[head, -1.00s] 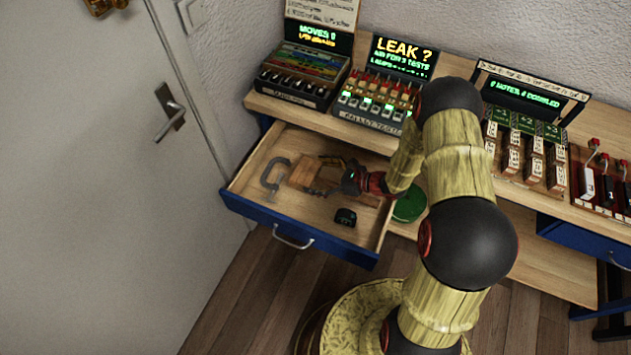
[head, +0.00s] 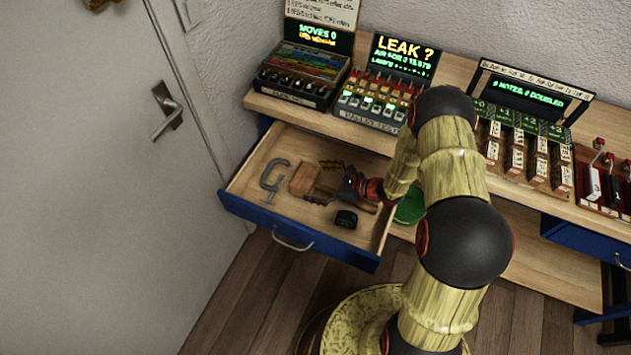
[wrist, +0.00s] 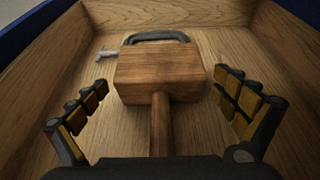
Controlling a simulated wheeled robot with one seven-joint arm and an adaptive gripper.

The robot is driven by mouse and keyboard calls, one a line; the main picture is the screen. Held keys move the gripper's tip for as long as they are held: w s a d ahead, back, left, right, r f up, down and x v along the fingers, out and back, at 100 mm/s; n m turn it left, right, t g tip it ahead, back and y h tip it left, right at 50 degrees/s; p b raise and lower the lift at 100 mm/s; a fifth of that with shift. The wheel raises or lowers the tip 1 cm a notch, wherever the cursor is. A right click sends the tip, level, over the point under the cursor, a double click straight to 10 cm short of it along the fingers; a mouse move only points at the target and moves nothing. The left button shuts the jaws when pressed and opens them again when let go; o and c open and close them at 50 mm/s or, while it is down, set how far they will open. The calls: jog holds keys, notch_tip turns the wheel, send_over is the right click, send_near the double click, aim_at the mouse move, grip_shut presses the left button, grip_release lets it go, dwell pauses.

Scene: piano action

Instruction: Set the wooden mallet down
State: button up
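The wooden mallet (wrist: 160,75) lies in the open drawer. Its block head and the start of its handle show in the wrist view; its head also shows in the head view (head: 305,179). My gripper (wrist: 160,100) is low in the drawer over the mallet's handle. Its two fingers stand wide apart, one on each side of the handle, with clear gaps and no contact visible. The rear part of the handle is hidden under the gripper body in the wrist view. The drawer (head: 253,211) has a blue front and wooden inside.
A grey C-clamp (head: 270,178) lies left of the mallet head. A small black object (head: 346,219) lies near the drawer's front right. The drawer walls surround my gripper closely. A green round thing (head: 410,208) is right of the drawer. Devices with displays stand on the bench above.

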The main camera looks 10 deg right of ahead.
jog(key=shift+r, duration=0.15)
jog(key=shift+s+d+r, duration=0.1)
jog(key=shift+d+r, duration=0.05)
jog(key=shift+d, duration=0.05)
jog(key=p+v, duration=0.3)
jog(key=v, duration=0.8)
jog(key=shift+s, duration=0.1)
jog(key=shift+r+p, duration=0.15)
jog(key=shift+p, duration=0.15)
jog(key=s+a+r+n+g+h, duration=0.1)
jog(key=s+a+r+n+g, duration=0.15)
jog(key=r+n, duration=0.35)
jog(key=s+a+r+n+g, duration=0.2)
jog(key=s+r+n, duration=0.1)
jog(key=r, duration=0.6)
jog(key=s+a+r+n+g+h, duration=0.1)
jog(key=s+a+r+n+g, duration=0.15)
jog(key=r+n, duration=0.35)
jog(key=s+d+r+n+t+h, duration=0.2)
jog(key=s+r+n+h, duration=0.2)
jog(key=s+r, duration=0.3)
jog(key=s+d+r+n+t+h, duration=0.2)
jog(key=s+r+n+h, duration=0.2)
jog(key=r, duration=0.7)
jog(key=s+n, duration=0.2)
jog(key=s, duration=0.1)
jog(key=shift+d+t+h, duration=0.35)
jog(key=shift+t+h, duration=0.05)
